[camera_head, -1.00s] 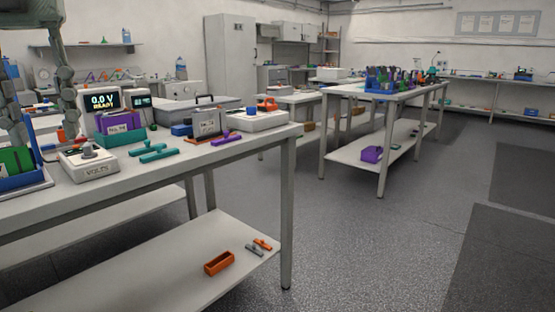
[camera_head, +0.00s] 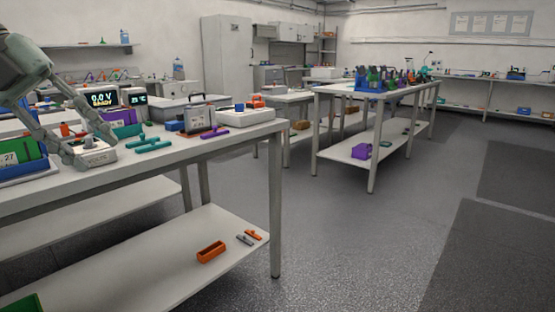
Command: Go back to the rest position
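My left gripper (camera_head: 93,149) reaches in from the left over the near workbench (camera_head: 235,143). Its two fingers are spread apart, one to each side of the knob on the white box marked VOLTS (camera_head: 100,159). I cannot tell whether the fingertips touch the box. Nothing shows held between them. A display (camera_head: 103,99) behind the box reads 0.0 V. My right gripper is not in view.
Teal pieces (camera_head: 150,146), a purple piece (camera_head: 214,133) and a white box with an orange part (camera_head: 246,116) lie on the bench. A green and blue bin (camera_head: 22,165) stands at the left. The lower shelf holds an orange tray (camera_head: 211,252). The floor at right is clear.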

